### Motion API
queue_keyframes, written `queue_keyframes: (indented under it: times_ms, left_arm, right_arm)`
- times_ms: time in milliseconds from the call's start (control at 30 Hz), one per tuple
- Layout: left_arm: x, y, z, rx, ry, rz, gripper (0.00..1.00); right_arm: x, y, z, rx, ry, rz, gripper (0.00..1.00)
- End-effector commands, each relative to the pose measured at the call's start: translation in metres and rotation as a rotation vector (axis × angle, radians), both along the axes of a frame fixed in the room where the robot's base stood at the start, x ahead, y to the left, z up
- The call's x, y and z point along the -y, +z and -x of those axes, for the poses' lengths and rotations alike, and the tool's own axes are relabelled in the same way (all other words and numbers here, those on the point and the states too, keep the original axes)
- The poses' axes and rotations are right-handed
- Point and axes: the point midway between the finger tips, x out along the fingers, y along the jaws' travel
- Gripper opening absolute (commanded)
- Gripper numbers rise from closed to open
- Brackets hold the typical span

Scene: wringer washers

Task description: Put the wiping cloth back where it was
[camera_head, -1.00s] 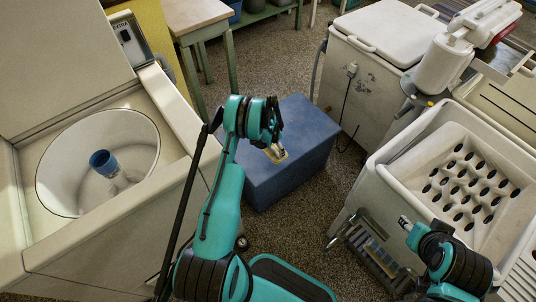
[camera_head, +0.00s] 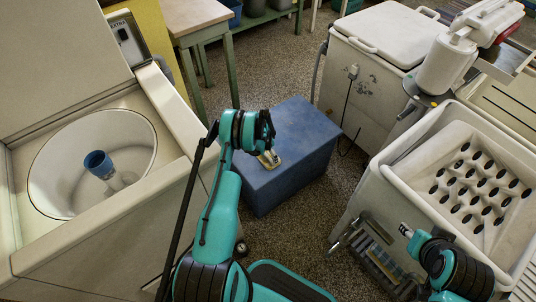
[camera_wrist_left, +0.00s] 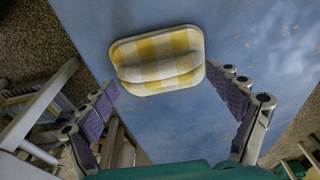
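The wiping cloth (camera_wrist_left: 157,60), yellow-and-white checked with a raised fold, appears to lie on top of the blue box (camera_head: 305,130). In the head view the cloth (camera_head: 271,159) is a small yellowish patch, partly hidden by my left gripper (camera_head: 264,147). In the left wrist view the gripper's two fingers (camera_wrist_left: 169,80) are spread wide on either side, with the cloth in front of and between the tips, apparently untouched. My right gripper (camera_head: 406,230) is at the lower right, in front of the white sink; its fingers are too small to read.
An open white washer with a round tub (camera_head: 92,160) and a blue-topped agitator stands at left. At right are a white sink with a holed board (camera_head: 475,185) and a lidded white washer (camera_head: 385,60). A small wooden table (camera_head: 195,15) stands behind. Speckled floor surrounds the box.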

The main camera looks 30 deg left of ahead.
Motion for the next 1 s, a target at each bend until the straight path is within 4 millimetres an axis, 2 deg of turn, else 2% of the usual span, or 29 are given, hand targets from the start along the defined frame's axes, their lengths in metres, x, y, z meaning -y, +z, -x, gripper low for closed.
queue_keyframes:
  times_ms: [333, 467, 800, 1000]
  left_arm:
    - [0.0, 0.001, 0.0, 0.0, 0.0, 0.0, 1.0]
    - [-0.001, 0.01, 0.001, 0.0, 0.0, 0.0, 1.0]
    - [-0.004, 0.082, 0.011, 0.0, 0.0, 0.0, 1.0]
    - [-0.006, 0.112, 0.015, 0.0, 0.0, 0.0, 1.0]
  right_arm:
    - [0.0, 0.0, 0.0, 0.0, 0.0, 0.0, 0.4]
    - [0.0, 0.004, 0.0, 0.0, 0.0, 0.0, 0.4]
    - [0.0, 0.031, 0.0, 0.0, 0.0, 0.0, 0.4]
    - [0.0, 0.04, 0.0, 0.0, 0.0, 0.0, 0.4]
